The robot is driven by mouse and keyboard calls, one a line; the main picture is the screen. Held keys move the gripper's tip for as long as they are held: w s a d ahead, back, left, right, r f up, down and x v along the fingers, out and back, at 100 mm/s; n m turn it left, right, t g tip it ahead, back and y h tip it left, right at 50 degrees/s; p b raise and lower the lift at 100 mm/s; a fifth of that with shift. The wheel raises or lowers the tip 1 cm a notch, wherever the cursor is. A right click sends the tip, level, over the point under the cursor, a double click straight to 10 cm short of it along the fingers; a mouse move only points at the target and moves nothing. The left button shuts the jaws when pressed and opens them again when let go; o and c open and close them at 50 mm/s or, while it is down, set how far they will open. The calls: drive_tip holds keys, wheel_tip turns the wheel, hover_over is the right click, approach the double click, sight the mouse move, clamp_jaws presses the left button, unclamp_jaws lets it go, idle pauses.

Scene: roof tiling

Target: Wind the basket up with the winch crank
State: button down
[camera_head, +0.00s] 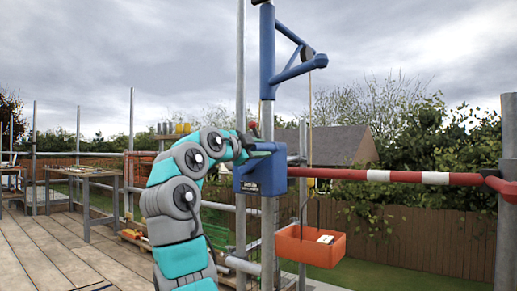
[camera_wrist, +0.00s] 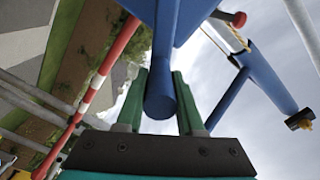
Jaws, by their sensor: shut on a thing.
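The blue winch box (camera_head: 262,174) is fixed to an upright post, with a dark label on its front. In the wrist view a blue cylindrical crank grip (camera_wrist: 160,98) sits between the green fingers of my gripper (camera_wrist: 160,85), which is shut on it. In the head view my gripper (camera_head: 262,149) is at the top of the winch box, and the crank is mostly hidden. The orange basket (camera_head: 305,248) hangs from the rope (camera_head: 310,120) below the rail, with a small pale item inside. A red-knobbed lever (camera_wrist: 238,19) is beside the winch.
A blue jib arm (camera_head: 300,70) with a pulley is above. A red-and-white rail (camera_head: 405,177) runs right from the winch, above and beside the basket. A table (camera_head: 85,172) stands on the wooden deck (camera_head: 45,245) at left. A fence (camera_head: 420,235) is beyond.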

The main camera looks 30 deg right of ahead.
drive_tip(key=shift+s+d+f+b, duration=0.1)
drive_tip(key=shift+s+f+b, duration=0.1)
drive_tip(key=shift+f+b, duration=0.25)
drive_tip(key=shift+s+d+f+b, duration=0.1)
drive_tip(key=shift+s+f+b, duration=0.1)
drive_tip(key=shift+f, duration=0.45)
drive_tip(key=c, duration=0.5)
unclamp_jaws()
drive_tip(key=shift+b+v, duration=0.35)
drive_tip(key=shift+v, duration=3.65)
drive_tip(key=shift+r, duration=0.1)
drive_tip(key=shift+a, duration=0.1)
